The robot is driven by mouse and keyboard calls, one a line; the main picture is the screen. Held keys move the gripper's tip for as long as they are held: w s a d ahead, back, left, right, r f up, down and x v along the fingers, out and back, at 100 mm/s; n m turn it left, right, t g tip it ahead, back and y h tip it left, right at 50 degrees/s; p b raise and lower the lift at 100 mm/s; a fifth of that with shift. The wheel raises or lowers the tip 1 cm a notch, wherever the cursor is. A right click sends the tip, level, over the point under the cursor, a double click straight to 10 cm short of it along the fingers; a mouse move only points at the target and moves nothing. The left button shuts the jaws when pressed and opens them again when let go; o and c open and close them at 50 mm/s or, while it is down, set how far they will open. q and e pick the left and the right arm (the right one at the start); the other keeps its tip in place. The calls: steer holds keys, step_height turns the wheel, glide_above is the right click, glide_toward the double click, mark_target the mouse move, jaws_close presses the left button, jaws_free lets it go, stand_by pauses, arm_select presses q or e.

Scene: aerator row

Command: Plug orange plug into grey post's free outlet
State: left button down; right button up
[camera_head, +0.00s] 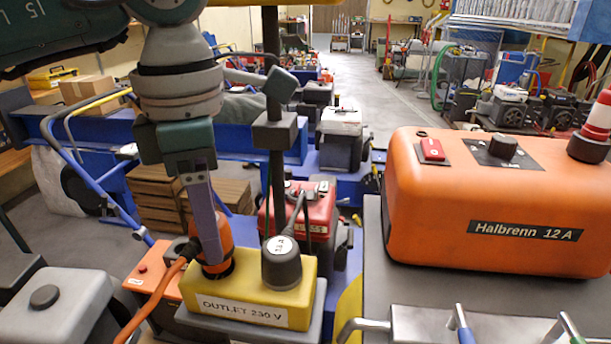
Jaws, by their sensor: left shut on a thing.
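The orange plug (225,240) stands about upright over the left part of the yellow outlet box (250,303), which is labelled "OUTLET 230 V". The plug's lower end meets a dark round opening in the box top; I cannot tell how far in it sits. Its orange cable (150,308) runs down to the lower left. My left gripper (208,245) is shut on the plug from above. A dark grey plug (282,266) marked "13 A" fills the right side of the box top. A dark grey post (277,185) rises behind it. My right gripper is not in view.
A large orange "Halbrenn 12 A" machine (495,205) stands close on the right. A grey housing (60,308) is at the lower left, beside an orange box (147,272). A red machine (318,212) and blue frames stand behind. The aisle beyond is clear.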

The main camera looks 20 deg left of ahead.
arm_select(q)
steer(key=shift+f+b, duration=1.05)
steer(key=shift+f, duration=0.15)
steer(key=shift+c, duration=1.1)
jaws_free()
